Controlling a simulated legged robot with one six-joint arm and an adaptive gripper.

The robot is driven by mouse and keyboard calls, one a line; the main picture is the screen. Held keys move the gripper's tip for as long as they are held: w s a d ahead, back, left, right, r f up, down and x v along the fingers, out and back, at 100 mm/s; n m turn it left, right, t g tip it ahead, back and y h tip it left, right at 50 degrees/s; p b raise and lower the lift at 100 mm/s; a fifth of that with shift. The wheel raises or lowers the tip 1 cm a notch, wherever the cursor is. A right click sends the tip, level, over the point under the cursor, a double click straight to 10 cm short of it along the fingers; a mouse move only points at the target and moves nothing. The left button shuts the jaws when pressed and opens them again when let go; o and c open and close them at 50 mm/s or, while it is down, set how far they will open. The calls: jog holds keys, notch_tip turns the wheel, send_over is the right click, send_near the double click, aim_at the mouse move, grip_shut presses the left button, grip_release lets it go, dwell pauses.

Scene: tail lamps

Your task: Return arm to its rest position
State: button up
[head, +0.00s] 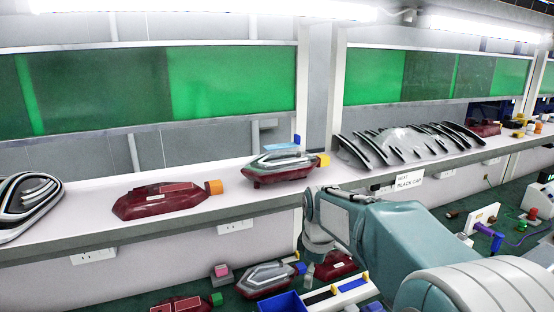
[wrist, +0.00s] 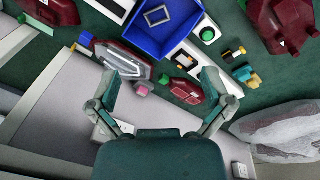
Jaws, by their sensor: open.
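In the wrist view my gripper (wrist: 161,80) is open, its two fingers wide apart with nothing held between them. Beyond the fingertips lie a dark red and clear tail lamp (wrist: 122,62) and a blue bin (wrist: 185,42) with a small framed part in it. In the head view my teal arm (head: 410,235) reaches in from the lower right; its bent end is near the shelf's front edge, and the gripper fingers are not clear there. On the shelf, a red lamp (head: 155,202) and a clear-topped lamp (head: 285,168) each have an orange cap.
The white shelf (head: 90,228) runs across the scene. A black-and-silver lamp (head: 28,205) and dark ribbed parts (head: 410,145) stand on it. Below, more lamps (head: 268,279) and the blue bin (head: 284,303) crowd the green surface.

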jog(key=s+d+r+m+t, duration=0.1)
jog(key=s+m, duration=0.3)
jog(key=s, duration=0.4)
jog(key=s+d+r+m+t, duration=0.1)
jog(key=s+d+m, duration=0.2)
jog(key=s, duration=0.6)
jog(key=s+d+r+m+t, duration=0.2)
jog(key=s+m, duration=0.3)
jog(key=s, duration=0.4)
jog(key=shift+d+m, duration=0.4)
